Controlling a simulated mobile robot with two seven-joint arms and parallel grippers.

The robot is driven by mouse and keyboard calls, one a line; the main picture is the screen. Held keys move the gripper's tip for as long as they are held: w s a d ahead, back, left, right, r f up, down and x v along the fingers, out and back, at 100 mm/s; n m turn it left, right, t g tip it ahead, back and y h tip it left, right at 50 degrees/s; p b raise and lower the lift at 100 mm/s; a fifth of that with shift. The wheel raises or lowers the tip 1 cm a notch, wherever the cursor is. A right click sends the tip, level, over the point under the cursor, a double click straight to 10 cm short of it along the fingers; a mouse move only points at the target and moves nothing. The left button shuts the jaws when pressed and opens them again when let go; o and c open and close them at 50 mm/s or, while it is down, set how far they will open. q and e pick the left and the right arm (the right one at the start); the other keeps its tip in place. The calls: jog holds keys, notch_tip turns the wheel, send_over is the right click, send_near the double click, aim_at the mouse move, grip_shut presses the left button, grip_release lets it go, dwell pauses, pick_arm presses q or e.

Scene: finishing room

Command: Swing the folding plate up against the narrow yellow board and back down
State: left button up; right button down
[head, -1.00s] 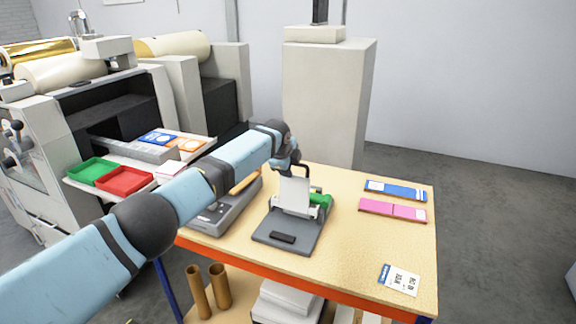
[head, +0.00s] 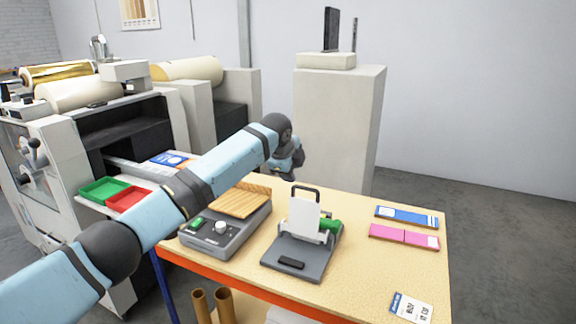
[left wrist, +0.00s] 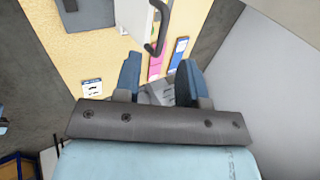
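The folding plate (head: 303,217) is a white panel with a black loop handle (head: 305,188) on top. It stands raised on a grey hinged base (head: 290,262) with a green part (head: 330,225) at its right. I cannot make out a narrow yellow board behind it. In the left wrist view the plate (left wrist: 137,14) and handle (left wrist: 160,32) show at the top, ahead of the fingers. My left gripper (left wrist: 160,63) is open and empty, apart from the handle. In the head view its fingers are hidden; my wrist is behind and left of the plate. My right gripper is not in view.
A grey device (head: 222,240) with a wooden top board stands left of the base. A blue strip (head: 407,217), a pink strip (head: 404,237) and a white card (head: 411,308) lie to the right on the table (head: 360,270). The table between is clear.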

pick_arm(q)
jog(key=shift+v, duration=1.7)
